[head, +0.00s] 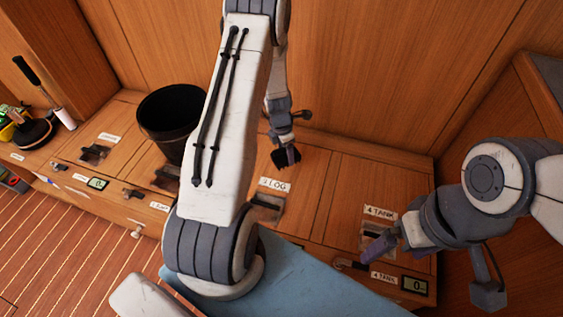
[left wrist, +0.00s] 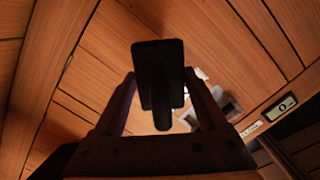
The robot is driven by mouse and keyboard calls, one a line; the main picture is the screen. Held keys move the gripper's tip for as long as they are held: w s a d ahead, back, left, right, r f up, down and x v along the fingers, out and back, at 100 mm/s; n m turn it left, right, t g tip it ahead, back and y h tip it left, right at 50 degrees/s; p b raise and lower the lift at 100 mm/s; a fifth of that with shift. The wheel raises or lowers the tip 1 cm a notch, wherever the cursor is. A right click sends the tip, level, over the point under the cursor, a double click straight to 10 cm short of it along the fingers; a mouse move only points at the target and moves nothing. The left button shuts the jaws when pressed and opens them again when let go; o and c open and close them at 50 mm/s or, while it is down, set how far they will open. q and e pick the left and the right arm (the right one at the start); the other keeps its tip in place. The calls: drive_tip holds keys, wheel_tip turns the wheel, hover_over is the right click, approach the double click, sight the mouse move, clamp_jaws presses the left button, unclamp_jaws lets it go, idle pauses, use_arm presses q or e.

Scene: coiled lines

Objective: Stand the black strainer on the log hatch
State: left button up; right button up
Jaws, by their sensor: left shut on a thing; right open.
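The black strainer (head: 279,160) is a small dark piece at my left gripper (head: 288,155), over the lid area behind the "2 LOG" label. In the left wrist view the strainer (left wrist: 158,75) is a dark slab with a narrow stem between the two fingers. My left gripper is shut on it. I cannot tell whether it touches the wood. The log hatch (head: 300,182) is a wooden panel with the label (head: 274,184) and a latch at its front edge. My right gripper (head: 377,248) is open and empty near the "4 TANK" latch.
A black bucket (head: 172,112) stands on the bench left of my left arm. A brush and other gear (head: 32,128) lie at the far left. A wooden wall rises behind the bench. A blue surface (head: 315,285) is in front. My left arm hides part of the bench.

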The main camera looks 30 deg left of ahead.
sight(282, 158)
use_arm(q)
drive_tip(key=shift+w+a+f, duration=0.2)
drive_tip(key=shift+a+f, duration=0.4)
drive_tip(key=shift+a, duration=0.3)
drive_tip(key=shift+a+f, duration=0.1)
drive_tip(key=shift+f, duration=0.1)
wheel_tip(282, 158, down, 4)
drive_tip(key=shift+r+b, duration=0.2)
drive_tip(key=shift+b, duration=1)
drive_tip(key=shift+f, duration=0.2)
drive_tip(key=o, duration=1.5)
drive_tip(key=shift+o, duration=0.2)
drive_tip(key=shift+r, duration=0.15)
